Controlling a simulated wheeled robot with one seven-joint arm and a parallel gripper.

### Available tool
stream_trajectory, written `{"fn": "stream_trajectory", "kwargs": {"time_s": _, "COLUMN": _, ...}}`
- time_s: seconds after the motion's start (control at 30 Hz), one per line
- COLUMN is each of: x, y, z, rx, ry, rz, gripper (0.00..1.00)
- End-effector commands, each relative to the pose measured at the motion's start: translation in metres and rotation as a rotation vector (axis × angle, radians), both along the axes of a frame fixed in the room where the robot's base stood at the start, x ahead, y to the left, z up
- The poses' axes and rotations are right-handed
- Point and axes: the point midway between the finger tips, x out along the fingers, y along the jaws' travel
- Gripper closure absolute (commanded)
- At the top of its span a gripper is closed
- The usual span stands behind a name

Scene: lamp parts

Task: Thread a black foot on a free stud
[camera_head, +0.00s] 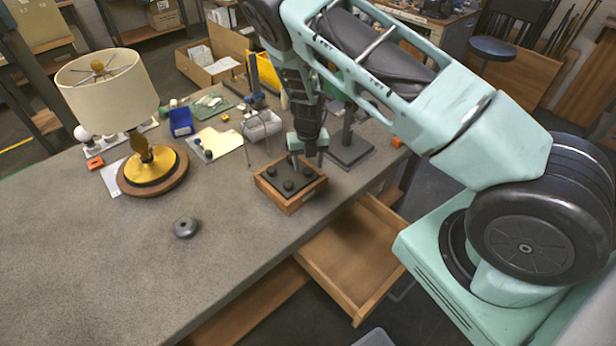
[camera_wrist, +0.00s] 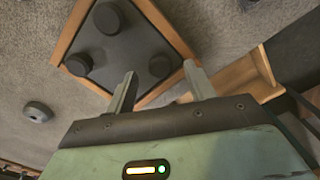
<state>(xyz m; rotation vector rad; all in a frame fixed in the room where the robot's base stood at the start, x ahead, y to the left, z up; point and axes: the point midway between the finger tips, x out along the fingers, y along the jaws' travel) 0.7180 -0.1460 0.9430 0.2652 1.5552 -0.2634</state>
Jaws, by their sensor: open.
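Several black feet sit in a square wooden tray (camera_head: 291,207) near the front edge of the bench. In the wrist view, the tray (camera_wrist: 155,14) shows a dark liner and three round black feet: one at the top (camera_wrist: 112,18), one at the left (camera_wrist: 78,65) and one at the right (camera_wrist: 160,66). My gripper (camera_wrist: 160,76) is open, with its fingertips on either side of the right foot, not visibly closed on it. In the head view, my gripper (camera_head: 306,153) points down at the back of the tray. I cannot make out a free stud in either view.
A grey round disc (camera_head: 186,227) lies alone on the bench, left of the tray. A lamp (camera_head: 152,168) with a cream shade stands at the left. An open drawer (camera_head: 352,255) juts out below.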

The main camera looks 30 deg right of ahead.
Motion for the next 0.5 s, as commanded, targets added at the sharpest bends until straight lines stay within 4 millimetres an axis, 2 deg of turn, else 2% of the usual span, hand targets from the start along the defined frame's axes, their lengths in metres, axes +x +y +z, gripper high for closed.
{"fn": "stream_trajectory", "kwargs": {"time_s": 0.5, "x": 0.001, "y": 0.000, "z": 0.116, "rx": 0.000, "ry": -0.005, "rz": -0.001, "gripper": 0.46}}
